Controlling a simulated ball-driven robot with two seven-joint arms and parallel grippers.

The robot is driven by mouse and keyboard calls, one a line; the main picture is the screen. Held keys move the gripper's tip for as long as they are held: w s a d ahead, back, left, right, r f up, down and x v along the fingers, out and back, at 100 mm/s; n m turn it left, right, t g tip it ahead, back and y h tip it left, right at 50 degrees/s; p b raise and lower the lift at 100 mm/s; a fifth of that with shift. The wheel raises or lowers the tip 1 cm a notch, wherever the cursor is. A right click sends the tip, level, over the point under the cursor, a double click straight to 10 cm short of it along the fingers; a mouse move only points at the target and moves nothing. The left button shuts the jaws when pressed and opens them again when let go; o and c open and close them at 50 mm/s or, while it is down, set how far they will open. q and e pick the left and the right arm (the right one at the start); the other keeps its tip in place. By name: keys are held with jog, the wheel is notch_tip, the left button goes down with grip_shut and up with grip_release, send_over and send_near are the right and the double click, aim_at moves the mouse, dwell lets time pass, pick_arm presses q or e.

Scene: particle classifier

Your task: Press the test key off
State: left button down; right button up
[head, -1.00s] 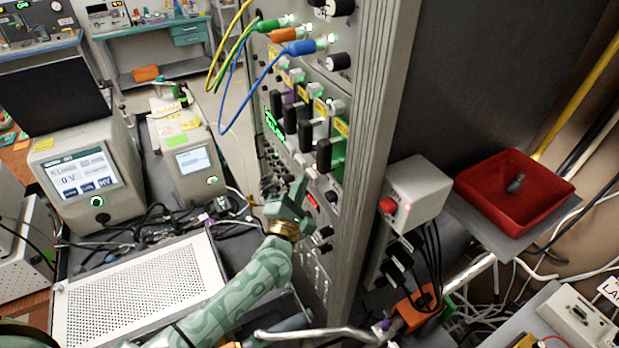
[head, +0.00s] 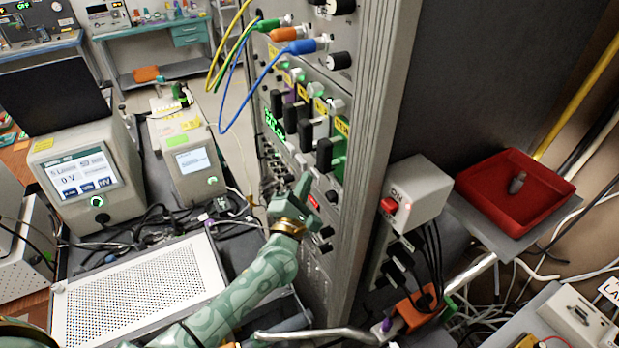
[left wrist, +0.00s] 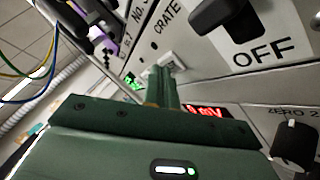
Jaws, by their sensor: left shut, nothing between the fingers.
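My left gripper (head: 303,184) is shut and empty, its fingers close to the front panel of the grey rack (head: 362,150). In the left wrist view the closed fingers (left wrist: 163,82) point at a small white key (left wrist: 172,62) below the "CRATE" lettering. I take this for the test key, but its own label is not readable. The fingertips overlap its lower edge in the picture; I cannot tell whether they touch it or which way it is set. The red "mV" display (left wrist: 207,112) is right of the fingers. My right gripper is not in view.
Black lever handles (head: 325,155) stick out just above my gripper; one shows large over an "OFF" label in the wrist view (left wrist: 222,14). Yellow, green and blue cables (head: 250,85) hang higher up. A perforated metal case (head: 145,295) lies left of my forearm.

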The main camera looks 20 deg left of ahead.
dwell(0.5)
pick_arm(q)
jog(key=shift+s+a+p, duration=0.4)
jog(key=shift+s+a, duration=0.35)
jog(key=shift+s, duration=0.15)
jog(key=s+a, duration=0.1)
jog(key=s, duration=0.1)
jog(key=s+a+p, duration=0.1)
jog(key=a, duration=0.1)
jog(key=shift+s+a, duration=0.2)
jog(key=shift+s, duration=0.15)
dwell(0.5)
